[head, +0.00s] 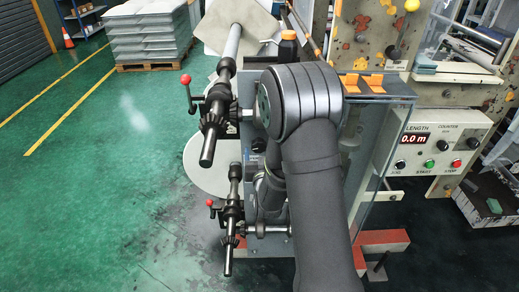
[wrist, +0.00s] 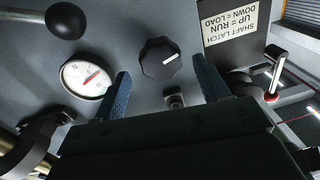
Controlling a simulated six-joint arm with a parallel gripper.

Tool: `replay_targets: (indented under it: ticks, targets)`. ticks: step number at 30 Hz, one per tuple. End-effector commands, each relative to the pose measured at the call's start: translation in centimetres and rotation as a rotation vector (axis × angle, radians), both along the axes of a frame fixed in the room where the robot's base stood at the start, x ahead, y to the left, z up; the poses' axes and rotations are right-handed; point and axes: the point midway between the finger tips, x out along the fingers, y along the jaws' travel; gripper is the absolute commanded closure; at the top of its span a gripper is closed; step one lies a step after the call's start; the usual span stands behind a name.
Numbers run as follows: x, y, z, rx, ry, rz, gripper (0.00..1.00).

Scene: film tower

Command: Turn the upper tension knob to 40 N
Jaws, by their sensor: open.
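The upper tension knob (wrist: 160,58) is a black scalloped knob with a white pointer line, on a grey panel in the wrist view. The picture is turned, and the pointer aims to the upper right. A round white gauge (wrist: 85,79) with a red needle sits left of the knob; its figures are too small to read. My gripper (wrist: 163,70) is open, with one blue finger on each side of the knob and visible gaps to it. Whether the fingertips reach the knob's depth I cannot tell. In the head view my arm hides the knob and gripper.
A shaft latch label (wrist: 231,20) and a red-tipped lever (wrist: 271,97) are right of the knob. A black ball handle (wrist: 68,20) is at upper left. In the head view, the upper shaft (head: 207,150) and lower shaft (head: 229,255) jut out left of my arm; the counter panel (head: 437,143) is right.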

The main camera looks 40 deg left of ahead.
Motion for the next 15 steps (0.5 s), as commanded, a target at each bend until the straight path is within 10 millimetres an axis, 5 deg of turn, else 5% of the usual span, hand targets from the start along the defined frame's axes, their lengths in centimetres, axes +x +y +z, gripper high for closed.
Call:
replay_targets:
  ticks: [15]
  targets:
    - [1.9,2.2,0.0,0.000,0.000,0.000,0.32]
